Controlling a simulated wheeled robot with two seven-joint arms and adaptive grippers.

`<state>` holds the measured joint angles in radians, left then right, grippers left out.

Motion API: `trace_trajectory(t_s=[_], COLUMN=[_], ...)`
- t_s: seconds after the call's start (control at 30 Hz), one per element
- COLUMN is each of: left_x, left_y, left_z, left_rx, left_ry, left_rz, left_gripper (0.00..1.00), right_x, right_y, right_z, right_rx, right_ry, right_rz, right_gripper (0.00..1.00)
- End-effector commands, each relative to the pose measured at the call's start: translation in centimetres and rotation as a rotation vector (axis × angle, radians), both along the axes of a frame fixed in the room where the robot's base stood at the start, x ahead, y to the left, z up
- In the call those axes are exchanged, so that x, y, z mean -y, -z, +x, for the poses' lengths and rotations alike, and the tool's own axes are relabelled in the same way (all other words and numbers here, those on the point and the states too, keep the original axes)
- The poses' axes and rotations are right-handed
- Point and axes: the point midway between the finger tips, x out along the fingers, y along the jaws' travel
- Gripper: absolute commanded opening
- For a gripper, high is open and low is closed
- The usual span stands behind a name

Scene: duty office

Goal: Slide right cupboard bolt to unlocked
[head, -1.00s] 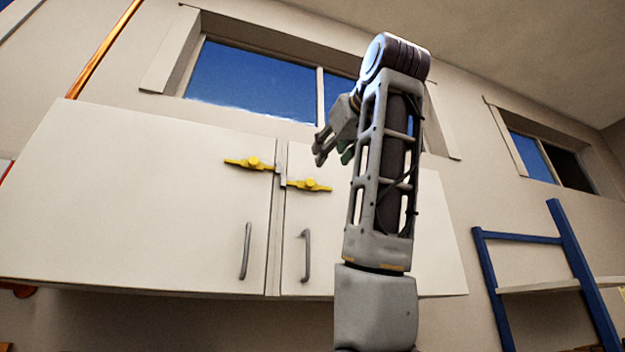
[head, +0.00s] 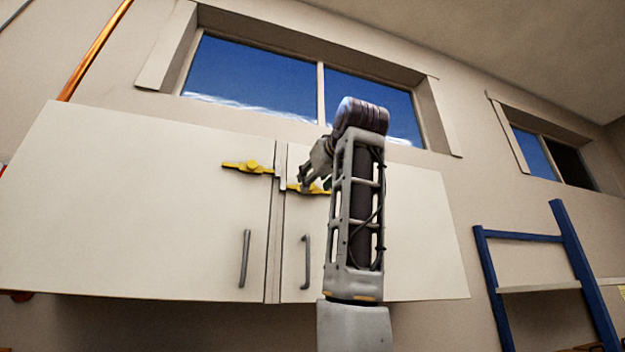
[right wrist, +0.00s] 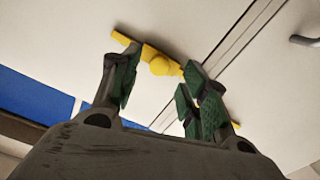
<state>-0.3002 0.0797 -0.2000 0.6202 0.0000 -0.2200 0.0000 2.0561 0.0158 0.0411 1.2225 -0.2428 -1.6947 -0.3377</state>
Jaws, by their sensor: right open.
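The white cupboard (head: 130,200) has two doors, with a yellow bolt near the top on each side of the gap. The right bolt (head: 293,187) is partly hidden behind my right gripper (head: 310,182) in the head view. In the right wrist view the right bolt (right wrist: 133,44) shows with its round yellow knob. There my right gripper (right wrist: 163,82) is open, its green-padded fingers apart on either side of the knob's area; I cannot tell whether they touch it. A grey keeper (head: 281,170) is between the bolts. My left gripper is out of view.
Two grey door handles, left (head: 245,258) and right (head: 306,262), stand out below the bolts. A window (head: 255,80) is above the cupboard. A blue frame with a shelf (head: 575,260) stands at the right.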

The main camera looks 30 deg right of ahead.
Motion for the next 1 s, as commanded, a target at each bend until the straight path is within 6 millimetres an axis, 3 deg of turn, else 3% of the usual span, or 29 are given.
trace_trajectory(t_s=[0.3,0.67,1.0], left_x=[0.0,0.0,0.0], left_y=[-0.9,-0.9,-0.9], left_z=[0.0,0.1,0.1], left_rx=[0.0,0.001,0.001], left_ry=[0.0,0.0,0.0], left_rz=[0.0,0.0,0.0], left_gripper=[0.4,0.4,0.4], right_x=[0.6,0.7,0.6], right_y=[-0.1,0.0,0.0], right_z=[2.4,2.6,2.6], right_rx=[0.0,0.0,0.001], right_ry=[0.0,0.0,0.0], right_rz=[0.001,0.0,0.0], right_gripper=[0.45,0.45,0.02])
